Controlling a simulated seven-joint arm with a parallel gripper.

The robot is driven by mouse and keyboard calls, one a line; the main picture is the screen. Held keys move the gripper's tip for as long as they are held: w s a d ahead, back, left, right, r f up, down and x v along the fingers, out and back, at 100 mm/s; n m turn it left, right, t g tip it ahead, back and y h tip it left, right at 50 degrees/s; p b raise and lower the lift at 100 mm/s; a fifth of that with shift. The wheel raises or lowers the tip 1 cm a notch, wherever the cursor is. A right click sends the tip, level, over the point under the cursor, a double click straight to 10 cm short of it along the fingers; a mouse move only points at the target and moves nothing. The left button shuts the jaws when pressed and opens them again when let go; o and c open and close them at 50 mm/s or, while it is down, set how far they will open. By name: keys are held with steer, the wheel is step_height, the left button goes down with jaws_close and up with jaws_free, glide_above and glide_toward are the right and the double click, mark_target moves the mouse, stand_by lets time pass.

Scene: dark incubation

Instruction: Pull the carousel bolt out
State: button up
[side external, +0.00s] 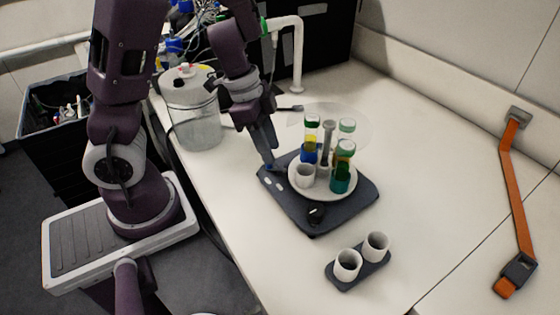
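The carousel is a round white plate (318,194) on a dark square base (290,208) on the bench. It carries several vials with green caps, one of them a green vial (342,168), and a white cup (304,176). A grey post (326,145) rises at its middle under a clear disc (358,117). My gripper (271,163) points down at the base's back left edge, beside the plate. Its fingertips look close together, but I cannot tell whether they hold anything. I cannot make out the bolt for certain. A black knob (316,212) sits on the base's front part.
A dark holder (343,283) with two white cups stands in front of the carousel. A clear lidded jar (193,112) stands left of my gripper. A white bent pipe (298,55) is behind. An orange strap (513,190) lies far right. The bench right of the carousel is clear.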

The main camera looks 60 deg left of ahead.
steer(key=shift+v, duration=1.1)
steer(key=w+a+r+n+t+y, duration=0.2)
steer(key=a+r+n+t+y, duration=0.15)
steer(key=r, duration=0.45)
steer(key=w+a+r+n+t+y, duration=0.25)
steer(key=r+n+t, duration=0.25)
steer(key=r, duration=0.3)
steer(key=s+d+f+g+h, duration=0.1)
steer(key=s+d+g+h, duration=0.2)
steer(key=s+d, duration=1)
steer(key=s+g, duration=0.2)
steer(key=s, duration=0.1)
steer(key=shift+s+d+f+h, duration=0.3)
steer(key=shift+s+d, duration=0.05)
